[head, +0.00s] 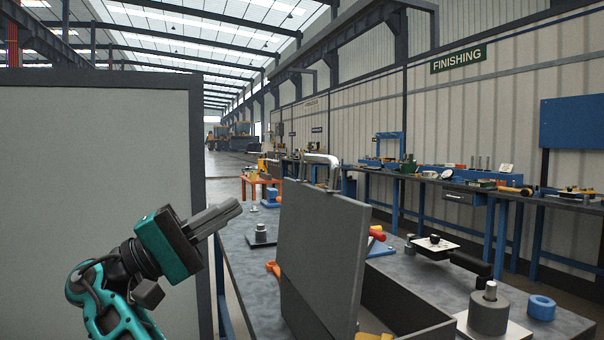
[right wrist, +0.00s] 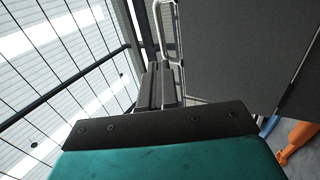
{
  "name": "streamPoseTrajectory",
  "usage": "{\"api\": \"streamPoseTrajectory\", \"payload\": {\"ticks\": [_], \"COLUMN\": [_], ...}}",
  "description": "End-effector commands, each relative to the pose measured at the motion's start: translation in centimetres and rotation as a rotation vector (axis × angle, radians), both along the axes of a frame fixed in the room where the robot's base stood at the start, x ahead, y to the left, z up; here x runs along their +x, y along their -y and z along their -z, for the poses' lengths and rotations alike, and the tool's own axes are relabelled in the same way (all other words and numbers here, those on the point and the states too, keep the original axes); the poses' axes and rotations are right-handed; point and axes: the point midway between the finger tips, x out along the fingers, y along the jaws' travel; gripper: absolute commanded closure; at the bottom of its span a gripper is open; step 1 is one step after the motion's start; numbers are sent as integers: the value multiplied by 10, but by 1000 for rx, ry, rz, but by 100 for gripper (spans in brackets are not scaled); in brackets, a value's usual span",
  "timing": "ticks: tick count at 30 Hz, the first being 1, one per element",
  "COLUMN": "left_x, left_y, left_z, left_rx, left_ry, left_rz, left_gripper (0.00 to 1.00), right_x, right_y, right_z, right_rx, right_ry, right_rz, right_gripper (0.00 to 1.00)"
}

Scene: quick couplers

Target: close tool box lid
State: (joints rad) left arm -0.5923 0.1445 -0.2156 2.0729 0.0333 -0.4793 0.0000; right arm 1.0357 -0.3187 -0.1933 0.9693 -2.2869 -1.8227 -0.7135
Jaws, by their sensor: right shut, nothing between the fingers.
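The dark grey tool box (head: 440,331) stands on the bench at the lower middle of the head view. Its lid (head: 322,255) is open and stands nearly upright. A pale curved handle (head: 322,160) shows at the lid's top edge. My right gripper (head: 232,207) is shut and empty, left of the lid in the head view and apparently apart from it. In the right wrist view the shut fingers (right wrist: 160,75) point up beside the lid (right wrist: 240,55), with the handle (right wrist: 156,25) beyond them. My left gripper is not in view.
The grey bench top (head: 235,245) holds a cylinder on a plate (head: 489,312), a blue ring (head: 541,307) and an orange tool (head: 273,268). A large pale panel (head: 95,200) with a dark frame stands at the left. Blue workbenches line the right wall.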

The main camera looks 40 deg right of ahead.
Motion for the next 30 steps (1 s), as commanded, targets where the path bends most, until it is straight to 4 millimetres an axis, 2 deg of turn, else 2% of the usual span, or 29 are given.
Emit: {"api": "streamPoseTrajectory", "payload": {"ticks": [12,18,24,30], "left_x": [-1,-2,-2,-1], "left_y": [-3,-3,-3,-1], "left_z": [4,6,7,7], "left_rx": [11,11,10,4], "left_ry": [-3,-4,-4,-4], "left_rz": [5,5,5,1], "left_gripper": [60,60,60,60], "right_x": [-17,-24,-26,-27], "right_y": [71,99,111,113], "right_z": [-36,-52,-59,-60], "right_rx": [1,-1,0,0], "right_ry": [1,0,-3,-3], "right_rz": [1,0,-1,-2], "right_gripper": [100,100,100,100]}}
